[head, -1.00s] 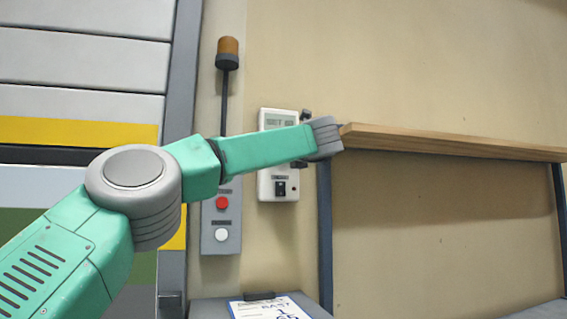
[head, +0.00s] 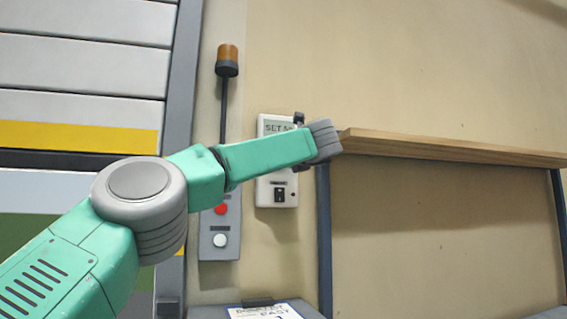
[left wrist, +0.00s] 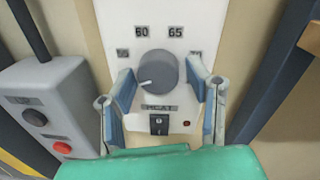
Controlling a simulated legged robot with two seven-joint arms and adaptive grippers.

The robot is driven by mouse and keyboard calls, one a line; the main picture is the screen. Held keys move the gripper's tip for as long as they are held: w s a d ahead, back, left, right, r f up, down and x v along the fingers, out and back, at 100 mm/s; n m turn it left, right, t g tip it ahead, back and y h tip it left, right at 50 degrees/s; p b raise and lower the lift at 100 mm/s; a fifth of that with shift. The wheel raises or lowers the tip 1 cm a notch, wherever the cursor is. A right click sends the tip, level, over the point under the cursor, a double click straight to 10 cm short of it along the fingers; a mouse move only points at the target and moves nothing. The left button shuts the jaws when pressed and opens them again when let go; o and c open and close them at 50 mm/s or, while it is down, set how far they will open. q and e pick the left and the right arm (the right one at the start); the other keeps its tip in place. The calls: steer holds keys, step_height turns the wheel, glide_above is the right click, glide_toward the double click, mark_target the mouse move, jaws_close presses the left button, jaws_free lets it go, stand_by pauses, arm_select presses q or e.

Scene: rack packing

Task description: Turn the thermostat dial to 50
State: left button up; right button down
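The white thermostat (head: 277,195) is on the wall, partly hidden by my left arm in the head view. Its display (head: 277,127) reads "SET" and a number starting with 5, the rest covered. In the left wrist view, the round grey dial (left wrist: 160,72) has a white pointer mark aimed to the lower left, below the left-hand label. Labels 60 and 65 show above it. My left gripper (left wrist: 161,82) has its blue-padded fingers spread on both sides of the dial, with a narrow gap at the right; contact on the left is unclear. My right gripper is out of view.
A grey box with red (head: 221,208) and white buttons is on the wall left of the thermostat, under an amber lamp (head: 228,60). A wooden shelf (head: 450,148) on dark posts is close on the right. A paper sheet (head: 262,312) lies below.

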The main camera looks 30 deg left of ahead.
arm_select(q)
steer(key=shift+w+a+f, duration=0.1)
steer(key=shift+f, duration=0.05)
steer(key=v, duration=1.2)
steer(key=shift+w, duration=0.1)
steer(key=shift+f, duration=0.1)
